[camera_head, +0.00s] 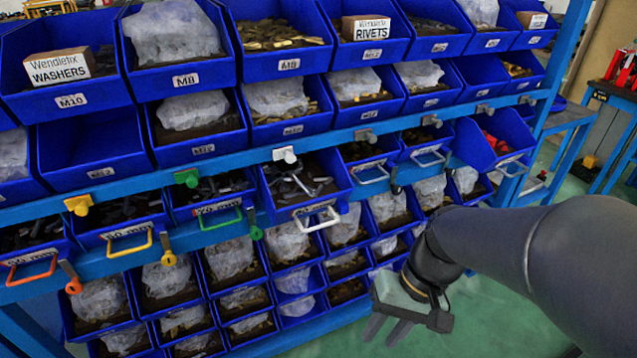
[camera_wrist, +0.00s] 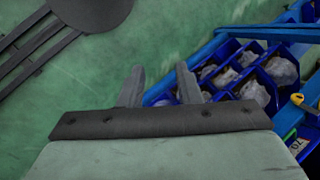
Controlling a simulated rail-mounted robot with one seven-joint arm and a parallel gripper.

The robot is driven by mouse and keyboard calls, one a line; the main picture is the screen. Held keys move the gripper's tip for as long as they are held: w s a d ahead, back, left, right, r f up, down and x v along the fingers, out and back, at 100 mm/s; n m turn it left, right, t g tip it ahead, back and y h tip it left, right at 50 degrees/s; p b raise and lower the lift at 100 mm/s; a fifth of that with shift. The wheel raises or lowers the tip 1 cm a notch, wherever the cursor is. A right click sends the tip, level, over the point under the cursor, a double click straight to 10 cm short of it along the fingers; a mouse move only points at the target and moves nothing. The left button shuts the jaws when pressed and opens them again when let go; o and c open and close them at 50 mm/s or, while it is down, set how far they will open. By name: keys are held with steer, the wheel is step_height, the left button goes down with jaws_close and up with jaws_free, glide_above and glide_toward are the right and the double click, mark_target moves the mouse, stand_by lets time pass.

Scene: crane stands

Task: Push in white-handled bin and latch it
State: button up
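The white-handled bin (camera_head: 302,184) is a blue bin holding dark parts, in the row under the blue rail. It juts out further than the green-handled bin beside it. Its white handle (camera_head: 317,220) is on its front face. A white latch knob (camera_head: 285,154) is on the rail above the bin. My gripper (camera_head: 388,328) is low and to the right of the bin, well apart from it, pointing down. In the wrist view my gripper (camera_wrist: 160,86) has its two fingers apart with nothing between them. The white handle is not recognizable in the wrist view.
The green-handled bin (camera_head: 221,218) and yellow-handled bin (camera_head: 129,243) are to the left, with coloured latches hanging nearby. A red-filled bin (camera_head: 497,140) juts out at the right. Smaller bins fill the rows below. Green floor (camera_head: 500,318) is open in front of the rack.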

steer(key=w+a+f+y+b, duration=0.3)
steer(key=w+f+y+b, duration=0.1)
steer(key=w+y, duration=0.35)
steer(key=w+d+f+m+t+y+b, duration=0.1)
steer(key=w+d+t+y+b, duration=0.2)
steer(key=w, duration=0.4)
steer(key=w+d+m+t+y+b, duration=0.1)
steer(key=w+d+t+y+b, duration=0.1)
steer(key=w+d+t+y, duration=0.4)
steer(key=w+a+r+h, duration=0.1)
steer(key=w+a, duration=0.2)
steer(key=a, duration=0.6)
steer(key=w+a+r+h+p, duration=0.1)
steer(key=w+a, duration=0.2)
steer(key=a, duration=0.6)
steer(key=shift+w+a+r+g, duration=0.25)
steer(key=shift+w+a+g, duration=0.05)
steer(key=shift+a, duration=0.05)
jaws_close()
